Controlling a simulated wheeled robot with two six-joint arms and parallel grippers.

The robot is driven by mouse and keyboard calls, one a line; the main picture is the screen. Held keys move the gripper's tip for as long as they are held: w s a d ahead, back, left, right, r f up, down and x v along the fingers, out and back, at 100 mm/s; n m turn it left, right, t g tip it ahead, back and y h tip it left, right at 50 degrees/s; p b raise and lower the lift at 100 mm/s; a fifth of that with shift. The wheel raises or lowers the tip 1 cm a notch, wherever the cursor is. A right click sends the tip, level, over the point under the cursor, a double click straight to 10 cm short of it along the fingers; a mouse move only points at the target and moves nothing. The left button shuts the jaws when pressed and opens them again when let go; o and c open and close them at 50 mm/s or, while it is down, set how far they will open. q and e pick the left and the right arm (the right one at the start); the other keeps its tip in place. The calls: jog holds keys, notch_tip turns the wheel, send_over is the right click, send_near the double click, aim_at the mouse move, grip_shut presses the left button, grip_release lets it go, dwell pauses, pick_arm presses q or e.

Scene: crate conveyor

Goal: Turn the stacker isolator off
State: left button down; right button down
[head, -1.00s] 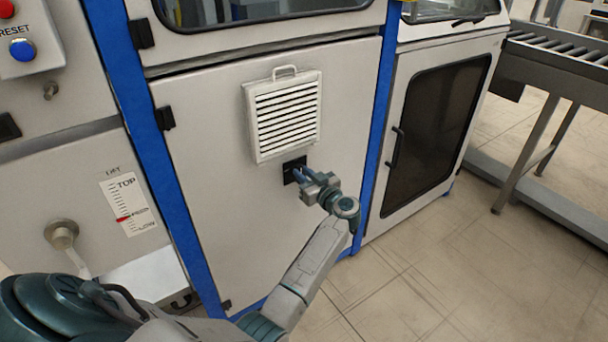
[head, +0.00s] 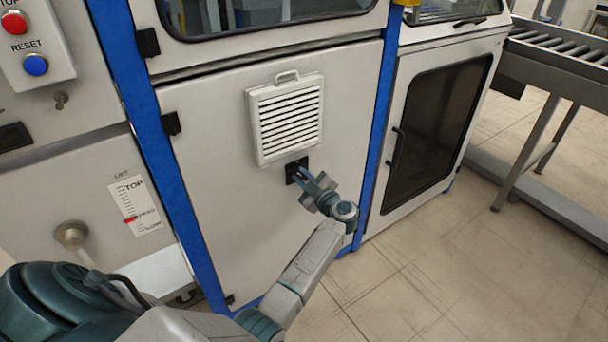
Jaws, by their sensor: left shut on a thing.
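The isolator (head: 291,167) is a small black square plate on the light grey cabinet door, just below the white louvred vent. My left gripper (head: 303,176) reaches it from the lower right. Its fingers are shut on the isolator's handle. The fingers and gripper body hide the handle and part of the plate, so I cannot read its position. My right gripper is not in view.
The white vent (head: 286,117) with a top handle sits just above the gripper. A blue post (head: 377,130) stands right of the door. A panel with red and blue buttons (head: 36,65) is at upper left. A roller conveyor (head: 560,45) is at right.

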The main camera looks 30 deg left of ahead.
pick_arm(q)
jog(key=shift+s+f+n, duration=0.1)
jog(key=shift+f+n, duration=0.1)
jog(key=shift+n, duration=0.8)
jog(key=shift+s+a+f+n+b, duration=0.15)
jog(key=shift+n+b, duration=0.4)
jog(key=shift+n, duration=0.8)
jog(key=shift+w+d+f+n+b, duration=0.15)
jog(key=shift+n+b, duration=0.35)
jog(key=shift+n, duration=0.8)
jog(key=shift+s+a+f+n+b, duration=0.2)
jog(key=shift+n+b, duration=0.35)
jog(key=shift+n, duration=0.8)
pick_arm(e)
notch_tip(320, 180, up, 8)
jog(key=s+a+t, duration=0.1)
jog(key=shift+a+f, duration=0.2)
pick_arm(q)
jog(key=c, duration=1.3)
grip_release()
jog(key=shift+c, duration=0.2)
jog(key=shift+d, duration=0.1)
